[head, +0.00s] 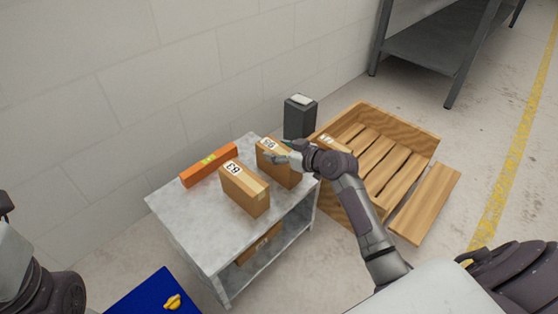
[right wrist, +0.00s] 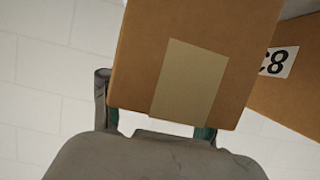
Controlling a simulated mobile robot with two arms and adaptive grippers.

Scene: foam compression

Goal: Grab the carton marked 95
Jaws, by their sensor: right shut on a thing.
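A brown carton (head: 284,176) with a white label stands at the back right of the grey table (head: 200,232). Its number is small and partly covered, perhaps 95. My right gripper (head: 279,153) is shut on the upper part of this carton. In the right wrist view the held carton (right wrist: 215,45) shows a tan tape strip, with my gripper fingers (right wrist: 157,118) at its two sides. A second brown carton (head: 245,190), whose label seems to read 83, stands in front and to the left; part of it also shows in the right wrist view (right wrist: 290,90). My left gripper is not in view.
An orange box (head: 209,165) lies along the table's wall side. Another carton is on the lower shelf (head: 258,245). A dark bin (head: 299,119) and a wooden crate (head: 425,146) stand beyond the table. A blue surface (head: 150,292) with a yellow item is at bottom left.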

